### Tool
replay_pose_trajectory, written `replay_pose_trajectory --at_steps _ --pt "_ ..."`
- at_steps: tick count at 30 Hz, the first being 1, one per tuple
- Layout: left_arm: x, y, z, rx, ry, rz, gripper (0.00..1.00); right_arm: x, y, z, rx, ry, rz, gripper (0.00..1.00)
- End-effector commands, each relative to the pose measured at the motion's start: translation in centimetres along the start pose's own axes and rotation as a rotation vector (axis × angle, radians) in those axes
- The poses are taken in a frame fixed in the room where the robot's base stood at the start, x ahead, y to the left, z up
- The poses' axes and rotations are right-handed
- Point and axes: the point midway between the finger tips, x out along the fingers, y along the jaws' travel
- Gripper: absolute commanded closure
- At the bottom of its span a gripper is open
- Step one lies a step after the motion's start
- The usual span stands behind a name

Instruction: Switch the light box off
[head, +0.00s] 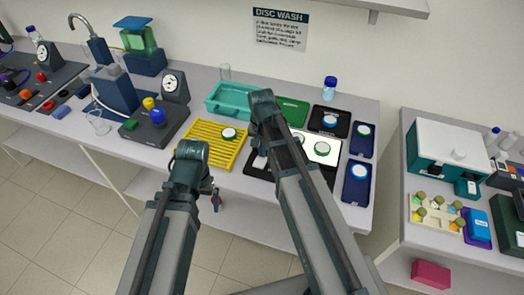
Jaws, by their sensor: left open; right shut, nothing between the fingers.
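The light box (325,157) has a bright white panel in a black surround, right of my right arm. Its panel looks lit. A green-rimmed disc (322,148) lies on the panel, and another disc shows at its upper left edge. My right arm crosses the left part of the light box and hides much of it; I cannot make out a switch. My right gripper (260,158) is mostly hidden by its arm, low over the left end of the black surround, shut and empty. My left gripper (216,200) is open and empty, at the table's front edge below the yellow rack.
The yellow rack (205,150) holds a disc. Behind are a teal tray (228,102), a green mat (293,108) and a black tray (318,119). Two navy trays (362,147) (350,190) with discs stand right. A gauge unit (150,130) stands left. A gap separates the right bench.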

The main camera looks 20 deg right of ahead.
Motion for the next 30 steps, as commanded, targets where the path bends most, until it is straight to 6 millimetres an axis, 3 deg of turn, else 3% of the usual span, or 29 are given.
replay_pose_trajectory --at_steps 30 --pt "-0.7 -0.1 0.0 0.0 0.0 0.0 0.0 -0.8 0.0 1.4 0.0 0.0 0.0 1.0"
